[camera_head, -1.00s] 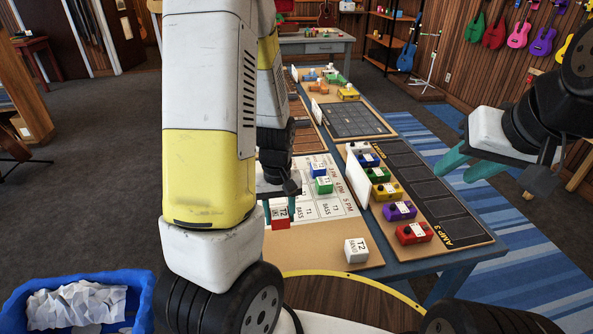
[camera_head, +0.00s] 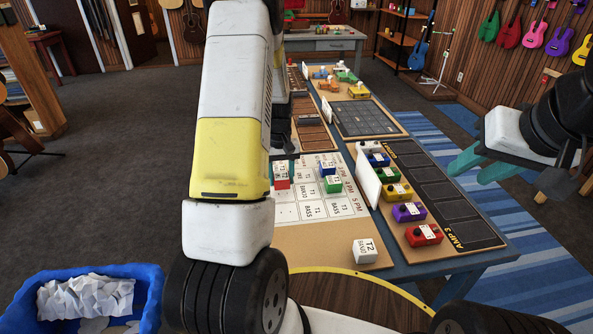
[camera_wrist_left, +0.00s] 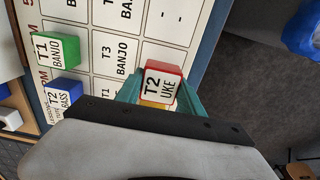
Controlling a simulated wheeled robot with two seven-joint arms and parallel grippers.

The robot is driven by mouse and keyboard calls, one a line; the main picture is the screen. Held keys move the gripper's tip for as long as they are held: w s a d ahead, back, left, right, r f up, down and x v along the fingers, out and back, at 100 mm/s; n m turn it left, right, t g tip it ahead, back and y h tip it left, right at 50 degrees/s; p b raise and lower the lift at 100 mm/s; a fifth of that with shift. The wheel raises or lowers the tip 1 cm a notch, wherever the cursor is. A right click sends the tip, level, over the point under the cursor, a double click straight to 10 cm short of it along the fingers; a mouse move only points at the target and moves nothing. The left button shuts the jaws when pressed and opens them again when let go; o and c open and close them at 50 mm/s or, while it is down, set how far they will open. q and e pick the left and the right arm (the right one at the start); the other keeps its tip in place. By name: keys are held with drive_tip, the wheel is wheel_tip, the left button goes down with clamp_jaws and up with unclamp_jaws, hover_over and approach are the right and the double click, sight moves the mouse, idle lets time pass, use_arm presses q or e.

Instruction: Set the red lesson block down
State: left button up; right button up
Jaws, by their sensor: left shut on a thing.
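The red lesson block (camera_head: 282,182) has a white label, which reads T2 UKE in the left wrist view (camera_wrist_left: 163,82). My left gripper (camera_wrist_left: 163,86) is shut on it, with a teal finger on either side. In the head view my arm hides most of this gripper. The block is at the left part of the white schedule board (camera_head: 310,207); whether it touches the board I cannot tell. A green block (camera_head: 333,184) and a blue block (camera_head: 327,168) stand on the board to its right. My right gripper (camera_head: 480,164) is open and empty, right of the table.
A white T2 block (camera_head: 365,251) sits on the tan board near the front. A row of coloured pedals, including a red one (camera_head: 424,235), stands beside the black AMP 3 mat (camera_head: 450,205). A white upright panel (camera_head: 368,180) separates them from the schedule. A blue bin (camera_head: 150,300) is at lower left.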

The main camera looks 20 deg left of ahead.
use_arm(q)
drive_tip(key=shift+s+f, duration=0.15)
drive_tip(key=shift+f, duration=1.4)
drive_tip(key=shift+f, duration=0.1)
drive_tip(key=o, duration=1.4)
drive_tip(key=shift+c, duration=0.2)
wheel_tip(320, 180, up, 12)
drive_tip(key=shift+d+f, duration=0.1)
wheel_tip(320, 180, up, 8)
drive_tip(key=m+t, duration=0.1)
hover_over(282, 185)
drive_tip(key=s+d, duration=0.1)
drive_tip(key=d, duration=0.1)
drive_tip(key=s+d+r+m+t, duration=0.1)
drive_tip(key=s+d+r, duration=0.2)
drive_tip(key=s, duration=0.3)
drive_tip(key=s+d+r+m+t+h, duration=0.1)
drive_tip(key=s+d+r+m+t, duration=0.1)
drive_tip(key=s+r, duration=0.3)
drive_tip(key=s+d+r+m+t+h, duration=0.1)
drive_tip(key=s+d+r+t, duration=0.1)
drive_tip(key=s+d+r, duration=0.3)
drive_tip(key=s, duration=0.4)
drive_tip(key=shift+m, duration=0.4)
